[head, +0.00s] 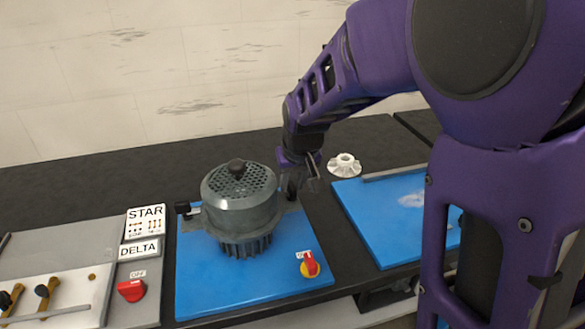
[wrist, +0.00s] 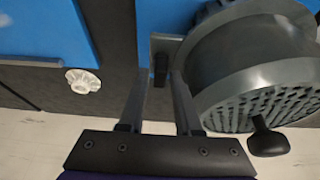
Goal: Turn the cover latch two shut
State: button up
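The grey drum-shaped machine with a perforated cover (head: 240,190) and a black knob (head: 236,168) sits on a blue plate (head: 250,285). A black latch (head: 183,208) is at the cover's left. Another dark latch (head: 292,187) is at its right, beside my gripper (head: 312,172); no label shows which is latch two. In the wrist view, my gripper (wrist: 162,76) has its fingers apart, with the small dark latch (wrist: 161,68) between or just beyond the tips. I cannot tell whether they touch it. The cover (wrist: 265,85) is close beside the right finger.
A red-and-yellow rotary switch (head: 310,265) is at the plate's front right. A white toothed part (head: 344,165) lies on the dark bench behind a second blue plate (head: 395,220). STAR and DELTA signs (head: 145,221) and a red OFF switch (head: 131,290) are left.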

jog(key=shift+f, duration=0.1)
grip_shut()
